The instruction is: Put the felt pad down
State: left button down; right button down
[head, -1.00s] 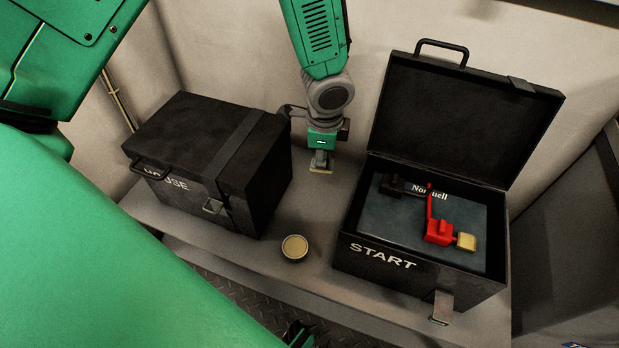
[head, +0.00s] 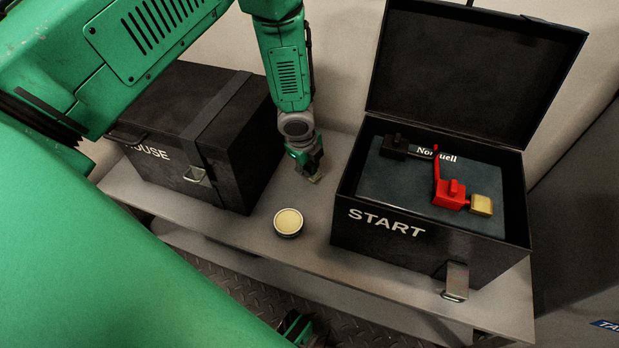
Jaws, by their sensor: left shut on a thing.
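My left gripper (head: 308,168) points down over the bench (head: 330,262), between the two black boxes and behind a round tin. The round tin (head: 288,222) has a pale yellow top and stands apart, nearer to me. My right gripper is not recognisable in view.
The open START box (head: 400,225) stands right, its lid up, holding a dark panel with a red lever part (head: 451,195). The closed black box (head: 236,150) stands left, its lettering partly hidden by my arm. Bare bench lies around the tin.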

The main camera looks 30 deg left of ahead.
aim_at(307, 184)
pick_arm(q)
jog(key=shift+f, duration=0.3)
jog(key=shift+a+f, duration=0.1)
jog(key=shift+f, duration=0.25)
jog(key=f+b, duration=0.2)
jog(key=f, duration=0.1)
jog(key=shift+a+f, duration=0.3)
jog(key=shift+a, duration=0.1)
jog(key=shift+d+r, duration=0.15)
jog(key=shift+r, duration=0.05)
jog(key=shift+d+f, duration=0.1)
jog(key=shift+d, duration=0.1)
jog(key=c, duration=1.4)
grip_release()
jog(key=shift+a, duration=0.1)
jog(key=shift+a, duration=0.1)
